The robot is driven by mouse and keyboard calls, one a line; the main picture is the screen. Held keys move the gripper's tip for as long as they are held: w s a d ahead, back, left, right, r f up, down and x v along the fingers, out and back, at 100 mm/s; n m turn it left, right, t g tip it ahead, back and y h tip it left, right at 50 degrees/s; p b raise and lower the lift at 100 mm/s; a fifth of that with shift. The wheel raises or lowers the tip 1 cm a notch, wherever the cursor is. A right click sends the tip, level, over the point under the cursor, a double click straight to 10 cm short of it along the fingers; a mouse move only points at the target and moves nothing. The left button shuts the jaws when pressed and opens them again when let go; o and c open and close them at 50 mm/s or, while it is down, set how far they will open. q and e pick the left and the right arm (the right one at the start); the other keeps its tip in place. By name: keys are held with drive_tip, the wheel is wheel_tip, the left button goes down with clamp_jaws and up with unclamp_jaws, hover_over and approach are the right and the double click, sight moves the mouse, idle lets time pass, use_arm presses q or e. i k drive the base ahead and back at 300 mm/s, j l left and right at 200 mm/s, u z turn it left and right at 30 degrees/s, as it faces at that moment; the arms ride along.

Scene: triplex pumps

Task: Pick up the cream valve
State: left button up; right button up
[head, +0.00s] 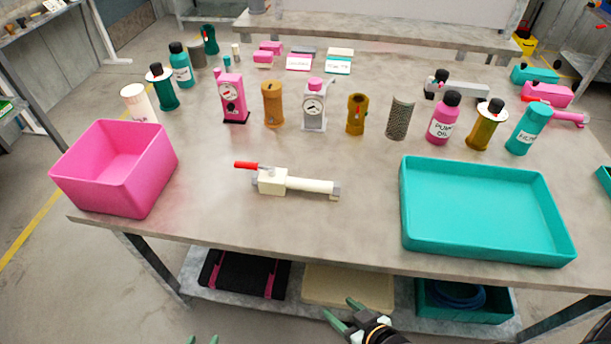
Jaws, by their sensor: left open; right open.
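The cream valve (297,184) lies on its side in the front middle of the table. It has a boxy cream body on the left, a red lever on top pointing left, and a cream pipe with a grey end pointing right. My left gripper (203,341) shows only as green fingertips at the bottom edge, apart from each other, well below the table edge. My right gripper (343,316) is at the bottom, in front of the table, with its green fingers spread and nothing between them. Both are clear of the valve.
A pink bin (150,190) stands at the table's left and a teal tray (480,253) at its right. Bottles, gauges and cylinders line the back. The table (240,230) is bare around the valve. A lower shelf (200,290) holds several trays.

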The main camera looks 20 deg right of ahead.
sight(277, 185)
drive_tip(key=i+j+z, duration=0.15)
drive_tip(key=z, duration=0.25)
drive_tip(key=j+z, duration=0.4)
drive_tip(key=i, duration=0.05)
